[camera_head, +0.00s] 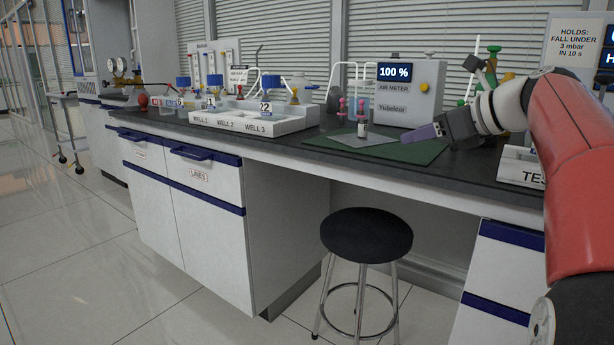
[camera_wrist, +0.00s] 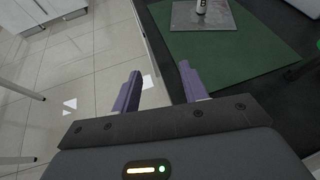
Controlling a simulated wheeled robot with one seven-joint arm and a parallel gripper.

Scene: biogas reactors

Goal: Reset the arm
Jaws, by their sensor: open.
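My gripper (camera_head: 424,133) is at the right of the head view, at the end of my red and grey arm. It is above the front part of the bench, by the right side of a green mat (camera_head: 428,152). In the wrist view my gripper's two purple fingers (camera_wrist: 158,92) stand apart with nothing between them. Below them are the bench's front edge and the tiled floor. A grey plate (camera_head: 365,138) lies on the mat with a small white vial (camera_head: 362,129) on it; the plate also shows at the top of the wrist view (camera_wrist: 203,18).
A white tray (camera_head: 249,128) marked WELL 1, 2 and 3 stands left of the mat. An air meter (camera_head: 409,98) reading 100 % is behind the mat. A white tray (camera_head: 522,170) sits at the right.

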